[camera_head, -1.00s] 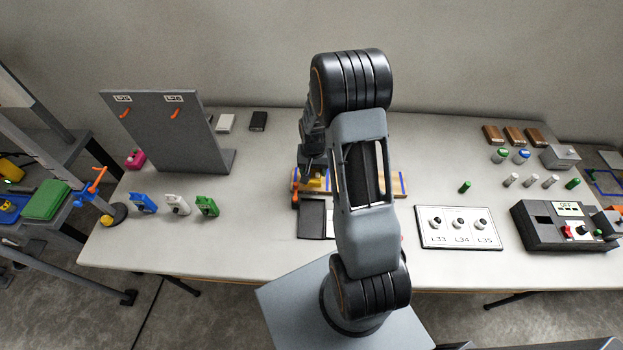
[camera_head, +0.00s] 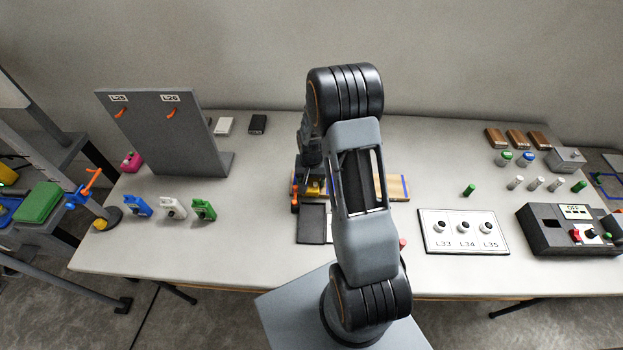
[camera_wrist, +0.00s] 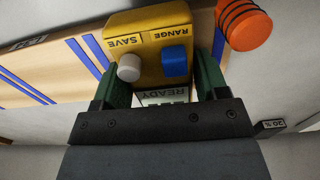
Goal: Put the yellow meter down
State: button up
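The yellow meter (camera_wrist: 150,35) fills the upper middle of the wrist view, with a white knob, a blue button, SAVE and RANGE labels and a READY screen. The green fingers of my gripper (camera_wrist: 162,80) stand against its two sides, shut on it. In the head view the yellow meter (camera_head: 314,188) is a small patch under my gripper (camera_head: 311,176), partly hidden by my arm. It is over or on a wooden board with blue stripes (camera_head: 394,188); I cannot tell whether it touches the board.
An orange round-ended part (camera_wrist: 248,28) is close beside the meter. A dark flat tray (camera_head: 312,224) lies in front of the board. A grey upright panel with hooks (camera_head: 165,140) and blue, white and green meters (camera_head: 203,210) stand left. The L33–L35 plate (camera_head: 464,232) lies right.

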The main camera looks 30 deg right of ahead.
jog(key=o, duration=0.3)
jog(key=shift+o, duration=0.2)
notch_tip(320, 180, up, 12)
jog(key=s+a+r+n+t, duration=0.2)
jog(key=s+a+r+n, duration=0.1)
jog(key=s+r, duration=0.3)
jog(key=s+a+r+n+t, duration=0.1)
jog(key=s+a+r+n, duration=0.1)
jog(key=s+a+r, duration=0.4)
jog(key=s+r, duration=0.1)
jog(key=s, duration=0.3)
jog(key=shift+a+n+t, duration=0.2)
jog(key=shift+n+t, duration=0.2)
jog(key=shift+s, duration=0.1)
dwell(0.6)
